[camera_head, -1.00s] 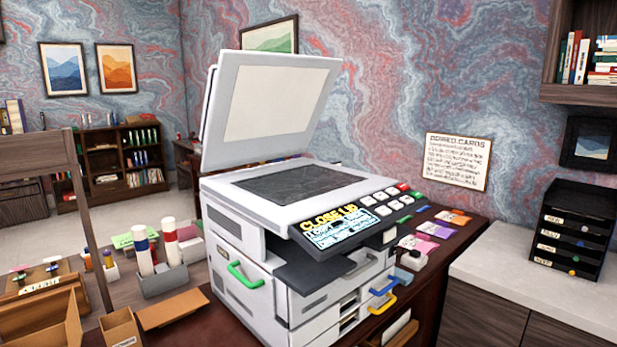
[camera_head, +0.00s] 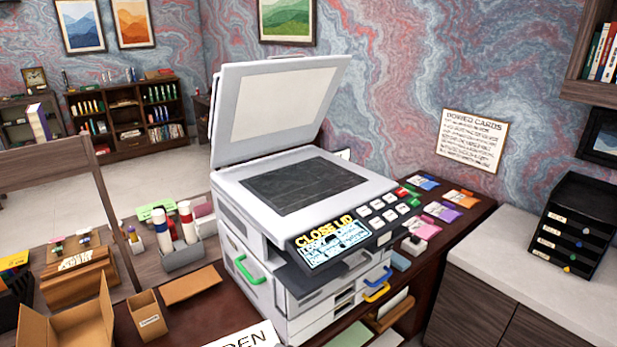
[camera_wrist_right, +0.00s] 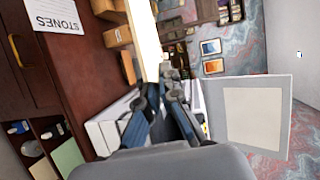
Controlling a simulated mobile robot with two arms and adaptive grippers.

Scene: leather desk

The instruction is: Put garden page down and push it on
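The garden page (camera_head: 250,337) shows as a white sheet ending in the letters "DEN" at the bottom edge of the head view; the rest is cut off. In the right wrist view my right gripper (camera_wrist_right: 168,78) has its fingers close together on a pale sheet (camera_wrist_right: 145,38) seen nearly edge-on, which appears to be this page. The copier (camera_head: 265,270) stands with its lid (camera_head: 275,108) raised. Its dark glass (camera_head: 303,185) is bare. The screen (camera_head: 332,245) reads "CLOSE LID". My left gripper is in neither view.
A button panel (camera_head: 385,210) is beside the screen. Coloured cards (camera_head: 440,211) lie right of the copier. A small cardboard box (camera_head: 147,316) and a grey holder (camera_head: 182,255) stand left. A page reading "STONES" (camera_wrist_right: 58,15) shows in the wrist view.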

